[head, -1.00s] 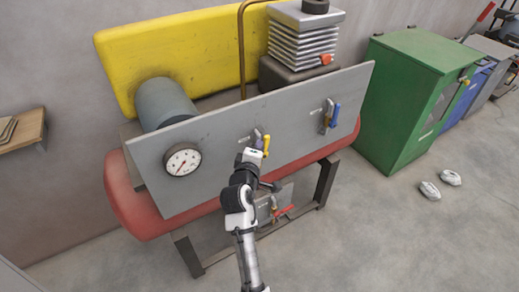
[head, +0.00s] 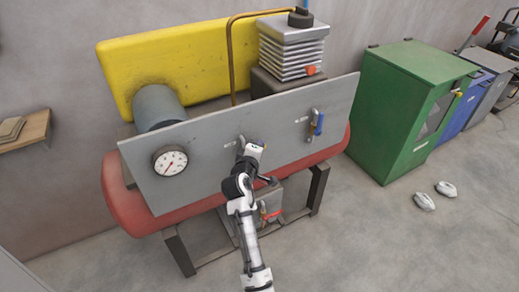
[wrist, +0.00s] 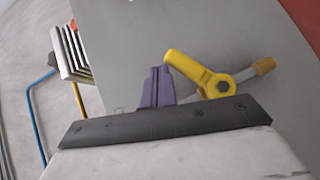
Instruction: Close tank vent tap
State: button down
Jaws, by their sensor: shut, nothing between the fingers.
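A tap with a yellow lever (wrist: 200,74) sits on the grey panel (head: 200,160), in front of my gripper. In the wrist view its lever points up-left from the pivot, at a slant to its pipe, which ends in a brass-coloured tip. My gripper (wrist: 157,88) is shut and empty, its purple fingers just left of the lever; I cannot tell if they touch it. In the head view my gripper (head: 255,146) hides the yellow lever. A blue-lever tap (head: 318,124) is to the right on the panel, and a red-lever tap (head: 271,213) is low down. The labels are too small to read.
A dial gauge (head: 170,160) is on the panel's left. A red tank (head: 125,205) lies behind and below it, on a dark frame. A green cabinet (head: 400,110) stands right, with white shoes (head: 424,201) on the floor. Floor to the front right is clear.

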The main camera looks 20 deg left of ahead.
aim_at(266, 147)
jog(key=shift+w+d+f+m+g+p, duration=0.45)
jog(key=shift+w+d+f+p, duration=0.25)
jog(key=shift+w+f+p, duration=0.3)
jog(key=shift+f, duration=0.1)
dwell(0.3)
